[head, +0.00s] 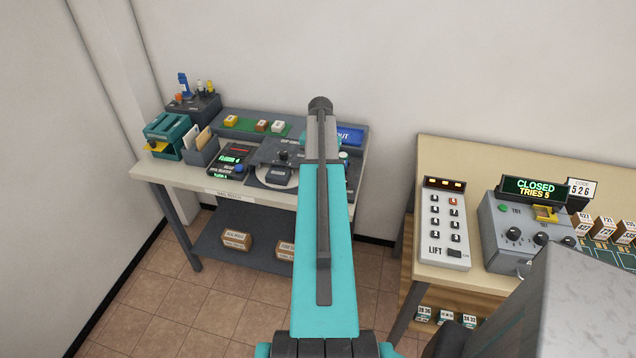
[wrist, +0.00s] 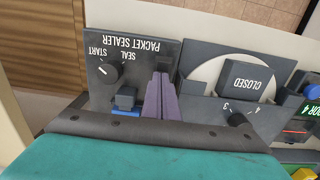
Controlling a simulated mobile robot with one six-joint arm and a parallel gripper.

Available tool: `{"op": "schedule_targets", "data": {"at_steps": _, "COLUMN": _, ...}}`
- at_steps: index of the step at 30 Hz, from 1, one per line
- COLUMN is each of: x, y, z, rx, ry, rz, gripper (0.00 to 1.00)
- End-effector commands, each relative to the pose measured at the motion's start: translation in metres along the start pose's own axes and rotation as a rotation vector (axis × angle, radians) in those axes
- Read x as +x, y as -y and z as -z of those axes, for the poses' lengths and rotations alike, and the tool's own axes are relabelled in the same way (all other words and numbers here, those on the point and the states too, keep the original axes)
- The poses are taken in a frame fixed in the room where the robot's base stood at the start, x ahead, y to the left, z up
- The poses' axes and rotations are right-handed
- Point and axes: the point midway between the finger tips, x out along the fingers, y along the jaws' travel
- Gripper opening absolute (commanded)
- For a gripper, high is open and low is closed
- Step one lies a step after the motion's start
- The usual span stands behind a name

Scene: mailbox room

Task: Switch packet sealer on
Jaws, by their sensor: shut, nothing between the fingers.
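The packet sealer (wrist: 140,62) is a dark grey panel, upside down in the wrist view. It has a round black knob (wrist: 107,73) beside the words START and SEAL; the knob's pale mark appears to face START. A blue-and-dark block (wrist: 125,101), perhaps a switch, sits below the knob in the picture. My gripper (wrist: 161,84) shows as narrow purple fingers, shut and empty, over the panel's right part, right of the block. I cannot tell whether they touch it. In the head view my arm hides my gripper and most of the sealer.
The mail bench (head: 165,172) carries a teal device (head: 168,132) at left. A second table (head: 470,273) at right holds the LIFT keypad (head: 444,225) and a grey control box (head: 508,235).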

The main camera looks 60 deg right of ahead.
Motion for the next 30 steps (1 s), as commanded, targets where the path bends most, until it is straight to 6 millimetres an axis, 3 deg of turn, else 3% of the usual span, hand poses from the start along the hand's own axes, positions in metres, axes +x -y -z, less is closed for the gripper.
{"op": "schedule_targets", "data": {"at_steps": 30, "x": -0.051, "y": 0.0, "z": 0.0, "rx": 0.0, "ry": 0.0, "rz": 0.0, "gripper": 0.0}}
